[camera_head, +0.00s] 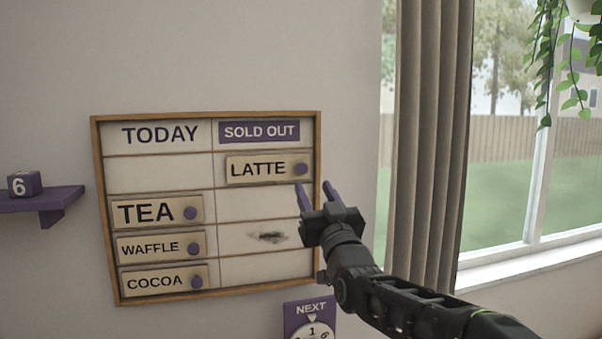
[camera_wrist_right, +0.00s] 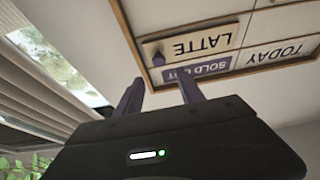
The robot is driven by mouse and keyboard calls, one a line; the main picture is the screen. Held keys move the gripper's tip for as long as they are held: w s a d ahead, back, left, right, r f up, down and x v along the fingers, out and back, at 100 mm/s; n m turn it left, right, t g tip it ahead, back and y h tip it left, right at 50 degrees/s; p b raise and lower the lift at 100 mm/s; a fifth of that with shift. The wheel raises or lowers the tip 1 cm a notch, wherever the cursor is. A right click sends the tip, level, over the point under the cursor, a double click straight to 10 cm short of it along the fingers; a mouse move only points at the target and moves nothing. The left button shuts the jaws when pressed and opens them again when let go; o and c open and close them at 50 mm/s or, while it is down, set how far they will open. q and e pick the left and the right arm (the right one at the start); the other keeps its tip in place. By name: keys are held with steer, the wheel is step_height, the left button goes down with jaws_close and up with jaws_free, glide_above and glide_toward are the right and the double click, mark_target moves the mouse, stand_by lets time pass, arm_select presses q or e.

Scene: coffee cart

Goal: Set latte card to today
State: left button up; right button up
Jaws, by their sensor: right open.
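The LATTE card (camera_head: 258,170) sits in the top row of the SOLD OUT column, with a round purple knob (camera_head: 301,169) at its right end. The top row slot under TODAY (camera_head: 158,174) is empty. My right gripper (camera_head: 315,190) is open and empty, just below the knob in the head view. In the right wrist view, the LATTE card (camera_wrist_right: 200,42) appears upside down beyond the two purple fingers (camera_wrist_right: 160,92). The fingers do not appear to touch the card. My left gripper is not in view.
The wood-framed board (camera_head: 96,200) also holds TEA (camera_head: 150,212), WAFFLE (camera_head: 150,247) and COCOA (camera_head: 155,281) cards under TODAY. A dark smudge (camera_head: 268,237) marks the SOLD OUT side. A NEXT dial (camera_head: 311,320) is below. A purple shelf (camera_head: 45,200) is left; a curtain (camera_head: 425,130) is right.

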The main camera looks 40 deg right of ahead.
mark_target(303, 169)
steer(key=p+x, duration=0.3)
steer(key=x, duration=0.4)
steer(key=shift+w+d+f+p, duration=0.1)
steer(key=shift+f+p, duration=0.05)
steer(key=shift+p, duration=0.25)
steer(key=shift+w+d, duration=0.15)
steer(key=shift+w, duration=0.3)
steer(key=shift+c, duration=0.2)
jaws_close()
stand_by(0.6)
